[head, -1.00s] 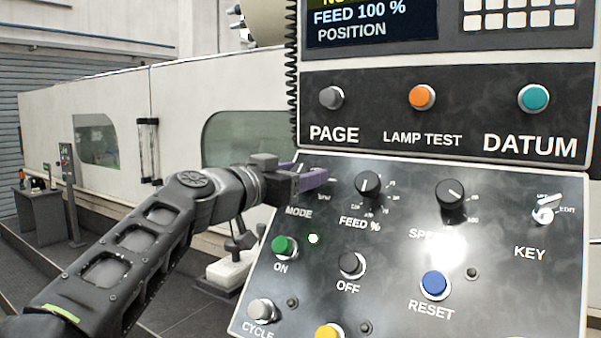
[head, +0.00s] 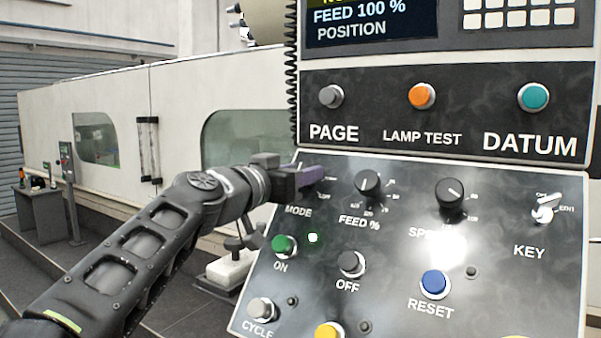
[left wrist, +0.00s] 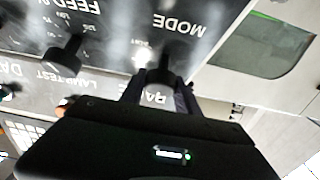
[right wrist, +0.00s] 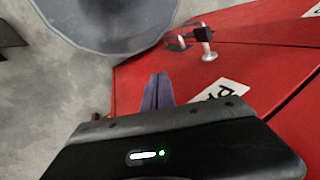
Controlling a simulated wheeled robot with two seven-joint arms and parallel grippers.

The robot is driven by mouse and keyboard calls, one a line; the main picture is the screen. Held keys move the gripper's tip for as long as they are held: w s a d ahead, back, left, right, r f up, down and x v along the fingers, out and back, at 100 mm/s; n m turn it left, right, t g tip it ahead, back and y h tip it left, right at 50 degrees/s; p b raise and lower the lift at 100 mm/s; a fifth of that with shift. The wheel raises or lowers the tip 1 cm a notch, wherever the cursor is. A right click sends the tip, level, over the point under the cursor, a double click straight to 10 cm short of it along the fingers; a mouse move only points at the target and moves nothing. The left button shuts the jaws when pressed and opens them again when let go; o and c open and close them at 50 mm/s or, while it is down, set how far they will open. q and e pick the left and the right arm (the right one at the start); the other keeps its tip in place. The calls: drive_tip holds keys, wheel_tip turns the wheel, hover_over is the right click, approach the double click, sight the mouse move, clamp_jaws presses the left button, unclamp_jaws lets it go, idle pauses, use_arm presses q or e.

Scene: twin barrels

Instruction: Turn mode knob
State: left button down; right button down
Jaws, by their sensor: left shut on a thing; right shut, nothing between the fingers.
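The dark mode knob (left wrist: 167,66) is at the upper left of the sloped black panel, above the MODE label (head: 299,211). In the head view the knob is mostly hidden behind my left gripper (head: 308,178). In the left wrist view the two fingers (left wrist: 160,88) are on either side of the knob and shut on it. My right gripper (right wrist: 158,80) is shut and empty, seen only in the right wrist view, away from the panel over a red surface (right wrist: 240,75).
The feed knob (head: 368,184), speed knob (head: 450,192) and key switch (head: 545,207) sit to the right. The green ON button (head: 284,246) and OFF button (head: 351,263) are below. A coiled cable (head: 291,80) hangs at the panel's left edge. The right wrist view shows a grey round object (right wrist: 110,25).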

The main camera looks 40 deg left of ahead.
use_arm(q)
drive_tip(key=shift+n, duration=0.3)
drive_tip(key=c, duration=0.9)
unclamp_jaws()
drive_tip(key=shift+s+f+b, duration=0.1)
drive_tip(key=shift+s+b, duration=0.25)
drive_tip(key=shift+s, duration=0.2)
drive_tip(key=s, duration=0.2)
drive_tip(key=s+b, duration=0.1)
drive_tip(key=s, duration=0.1)
drive_tip(key=s+d+b, duration=0.1)
drive_tip(key=s, duration=0.1)
drive_tip(key=shift+s, duration=0.35)
